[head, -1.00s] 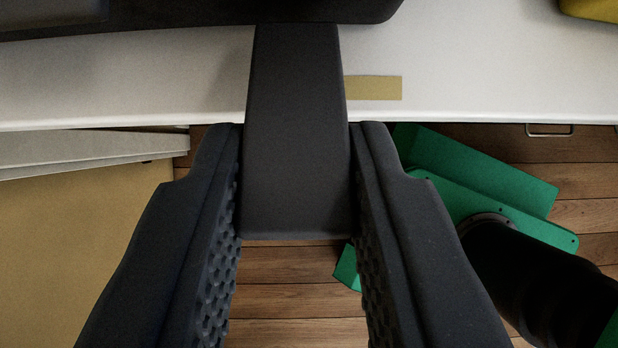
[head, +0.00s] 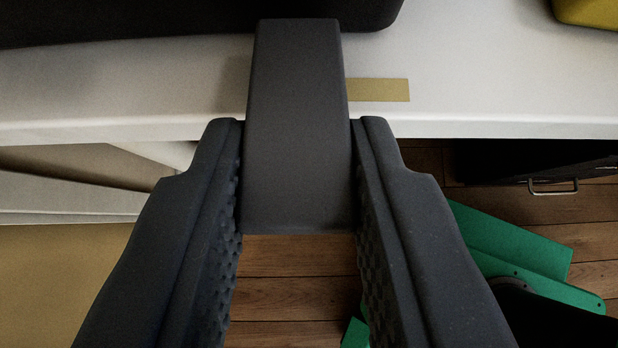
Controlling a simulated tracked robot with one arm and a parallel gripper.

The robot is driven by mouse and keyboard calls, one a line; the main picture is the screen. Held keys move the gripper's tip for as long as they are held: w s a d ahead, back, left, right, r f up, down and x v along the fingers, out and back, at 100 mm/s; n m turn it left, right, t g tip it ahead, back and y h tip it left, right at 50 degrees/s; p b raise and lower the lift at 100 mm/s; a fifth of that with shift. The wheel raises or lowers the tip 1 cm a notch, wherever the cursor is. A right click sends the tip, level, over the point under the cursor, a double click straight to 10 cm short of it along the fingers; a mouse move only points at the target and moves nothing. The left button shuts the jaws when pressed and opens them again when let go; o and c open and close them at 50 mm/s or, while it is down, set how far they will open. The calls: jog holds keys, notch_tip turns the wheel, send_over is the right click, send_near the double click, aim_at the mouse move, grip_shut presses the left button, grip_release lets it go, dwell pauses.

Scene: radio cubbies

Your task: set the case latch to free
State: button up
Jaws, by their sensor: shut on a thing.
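A dark grey latch bar (head: 297,130) runs down the middle of the view, from the black case (head: 190,18) at the top edge out past the front of the white shelf. My gripper (head: 298,150) is shut on this bar, with one finger pressed to each side of it. The bar's far end meets the case's lower edge. Only the lower part of the case is in view, so any markings on it are hidden.
A tan label strip (head: 378,90) lies on the white shelf (head: 500,85) right of the bar. A yellow object (head: 588,12) stands at the top right. Below are a wooden floor (head: 290,280), a dark drawer with a metal handle (head: 553,188) and green parts at the lower right.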

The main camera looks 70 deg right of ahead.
jog(key=o, duration=0.7)
jog(key=shift+r, duration=0.1)
jog(key=p+v, duration=0.2)
jog(key=v, duration=1.1)
jog(key=shift+a+r+p, duration=0.15)
jog(key=shift+a+p, duration=0.1)
jog(key=shift+p, duration=0.1)
jog(key=shift+s, duration=0.15)
